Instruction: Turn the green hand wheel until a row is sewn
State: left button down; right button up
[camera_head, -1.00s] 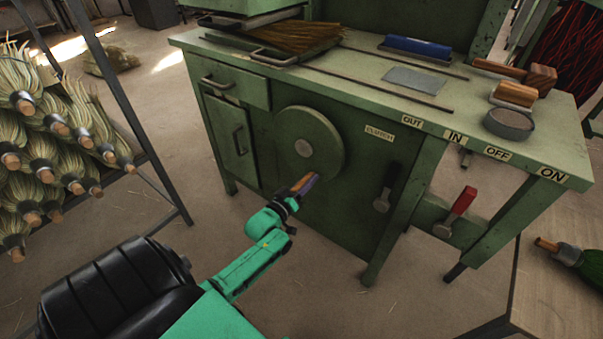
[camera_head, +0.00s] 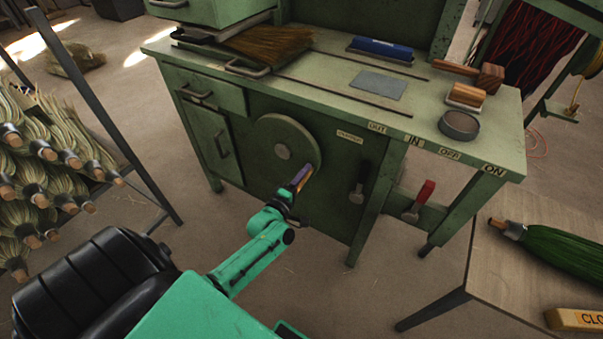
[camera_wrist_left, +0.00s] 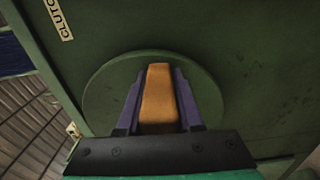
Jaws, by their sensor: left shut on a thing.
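The green hand wheel (camera_head: 270,140) is a round disc on the front panel of the green machine table, with a pale hub in its middle. My left gripper (camera_head: 300,179) is at the wheel's lower right rim. In the left wrist view the gripper (camera_wrist_left: 159,100) is shut on the wheel's orange-brown handle (camera_wrist_left: 159,95), with a purplish finger on each side. The wheel's disc (camera_wrist_left: 98,95) shows behind the fingers there. My right gripper is not in view. The broom (camera_head: 265,44) lies with brown bristles at the back left of the tabletop.
A clutch lever (camera_head: 359,184) and a red-handled lever (camera_head: 419,200) hang right of the wheel. A rack of brooms (camera_head: 35,170) stands at left. A wooden table (camera_head: 500,270) with a green broom (camera_head: 560,250) is at right.

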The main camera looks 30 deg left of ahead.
pick_arm(q)
jog(key=shift+d+r+n+p, duration=0.2)
jog(key=shift+r+n+p, duration=0.35)
jog(key=shift+r+n, duration=0.45)
jog(key=shift+f, duration=0.15)
jog(key=c, duration=0.6)
grip_release()
jog(key=shift+o, duration=0.2)
jog(key=shift+s, duration=0.1)
jog(key=s, duration=1.4)
jog(key=shift+s, duration=0.25)
jog(key=shift+d, duration=0.1)
